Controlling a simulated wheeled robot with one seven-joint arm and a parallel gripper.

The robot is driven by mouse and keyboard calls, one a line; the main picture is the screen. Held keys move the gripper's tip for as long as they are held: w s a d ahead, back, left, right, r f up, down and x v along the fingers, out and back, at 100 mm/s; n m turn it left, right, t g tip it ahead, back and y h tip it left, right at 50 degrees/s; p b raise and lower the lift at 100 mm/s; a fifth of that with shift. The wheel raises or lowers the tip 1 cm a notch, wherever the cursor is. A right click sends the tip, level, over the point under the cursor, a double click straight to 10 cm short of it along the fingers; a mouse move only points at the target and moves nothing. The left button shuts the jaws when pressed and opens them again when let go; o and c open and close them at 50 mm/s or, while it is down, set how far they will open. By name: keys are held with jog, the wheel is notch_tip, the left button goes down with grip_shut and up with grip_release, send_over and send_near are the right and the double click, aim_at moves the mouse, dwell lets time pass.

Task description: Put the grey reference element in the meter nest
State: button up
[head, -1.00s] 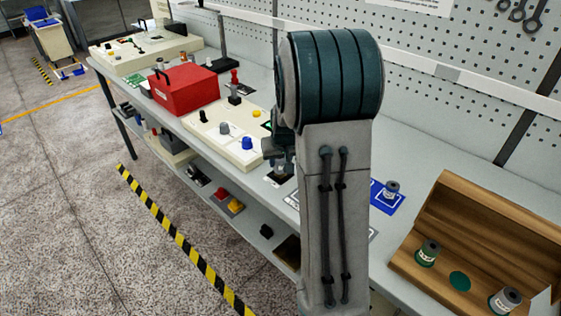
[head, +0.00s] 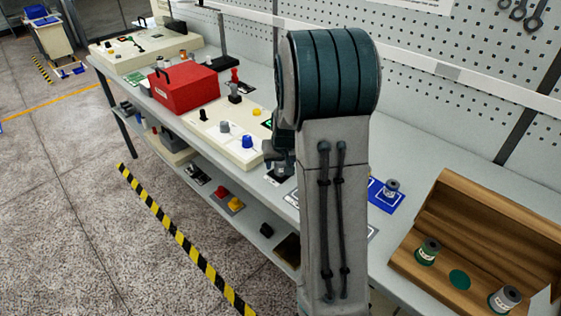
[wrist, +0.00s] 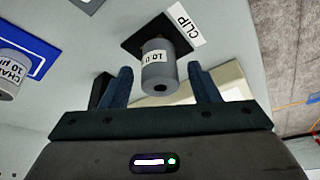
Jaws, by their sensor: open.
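A grey cylinder (wrist: 158,68) with a white label reading about "10.0" is in the wrist view, at a black square pad (wrist: 150,36) beside a "CLIP" label. It looks like the grey reference element. My gripper (wrist: 160,74) is open, with one blue finger on each side of the cylinder and visible gaps; I cannot tell its depth between them. In the head view my arm hides the cylinder and most of the gripper. I cannot tell for sure which fixture is the meter nest; a cream panel (head: 222,146) with knobs lies left of the arm.
A labelled grey spool (wrist: 8,82) stands on a blue mat (wrist: 36,58), left of the gripper. A wooden tray (head: 410,262) holds a green spool (head: 428,251) and a grey spool (head: 504,299). A red box (head: 185,90) stands behind the panel. A pegboard wall backs the bench.

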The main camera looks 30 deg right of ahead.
jog(key=v, duration=1.2)
jog(key=s+a+n, duration=0.1)
jog(key=s+a, duration=0.6)
jog(key=s, duration=0.3)
jog(key=s+a+n+g+y, duration=0.1)
jog(key=s+a, duration=0.6)
jog(key=s, duration=0.4)
jog(key=shift+a+r+n+b, duration=0.15)
jog(key=shift+a+n+b, duration=0.2)
jog(key=shift+n+b, duration=0.05)
